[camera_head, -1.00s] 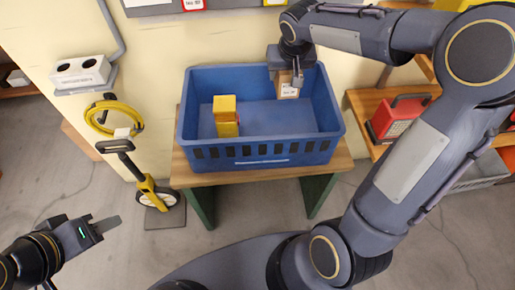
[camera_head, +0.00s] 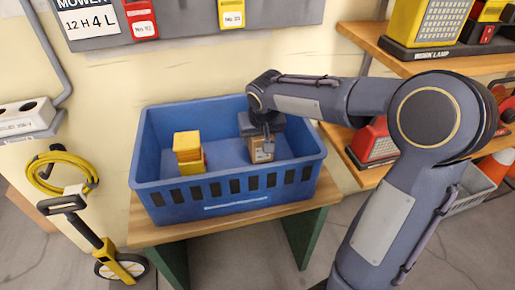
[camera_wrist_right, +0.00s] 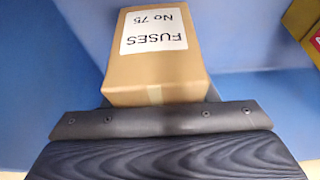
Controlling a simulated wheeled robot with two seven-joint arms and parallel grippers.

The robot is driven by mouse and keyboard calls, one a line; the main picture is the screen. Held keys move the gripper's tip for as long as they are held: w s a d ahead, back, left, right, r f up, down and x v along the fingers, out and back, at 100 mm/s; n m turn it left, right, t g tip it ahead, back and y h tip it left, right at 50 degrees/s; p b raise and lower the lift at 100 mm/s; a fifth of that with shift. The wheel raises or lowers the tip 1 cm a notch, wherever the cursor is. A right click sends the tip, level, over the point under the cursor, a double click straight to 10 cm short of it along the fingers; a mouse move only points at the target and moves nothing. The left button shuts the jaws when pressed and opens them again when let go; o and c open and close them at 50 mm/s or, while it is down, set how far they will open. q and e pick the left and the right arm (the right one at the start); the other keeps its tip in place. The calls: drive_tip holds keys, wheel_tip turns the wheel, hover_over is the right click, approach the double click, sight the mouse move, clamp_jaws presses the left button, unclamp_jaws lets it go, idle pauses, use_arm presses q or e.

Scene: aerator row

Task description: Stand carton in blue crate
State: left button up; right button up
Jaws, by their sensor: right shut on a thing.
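The blue crate (camera_head: 225,195) stands on a small wooden table. The carton (camera_head: 262,152) is brown with a white label, inside the right part of the crate. In the right wrist view the carton (camera_wrist_right: 158,70) shows the label "FUSES No 75", upside down in the picture. My right gripper (camera_head: 261,137) reaches down into the crate and is shut on the carton, which looks upright. The gripper jaw (camera_wrist_right: 155,118) hides the carton's near end in the wrist view. I cannot tell whether its base touches the crate floor. My left gripper is not in view.
A yellow stacked item (camera_head: 188,148) stands in the crate's left part, apart from the carton. The crate floor between them is bare. Shelves with a work lamp (camera_head: 428,24) are at the right. A yellow measuring wheel (camera_head: 118,262) stands left of the table.

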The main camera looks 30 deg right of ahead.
sight(263, 137)
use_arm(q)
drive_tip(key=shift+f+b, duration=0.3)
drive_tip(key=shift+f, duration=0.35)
use_arm(e)
drive_tip(key=shift+f, duration=1.25)
drive_tip(key=shift+f, duration=0.2)
drive_tip(key=o, duration=1.2)
drive_tip(key=shift+c, duration=0.2)
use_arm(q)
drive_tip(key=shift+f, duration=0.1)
use_arm(e)
drive_tip(key=shift+r, duration=0.1)
drive_tip(key=shift+r, duration=0.3)
use_arm(q)
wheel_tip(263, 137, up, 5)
drive_tip(key=p, duration=0.4)
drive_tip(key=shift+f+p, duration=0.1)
drive_tip(key=shift+p, duration=0.2)
use_arm(e)
drive_tip(key=v, duration=1.1)
drive_tip(key=shift+s+a+r, duration=0.1)
drive_tip(key=shift+s+r, duration=0.1)
drive_tip(key=shift+r, duration=0.1)
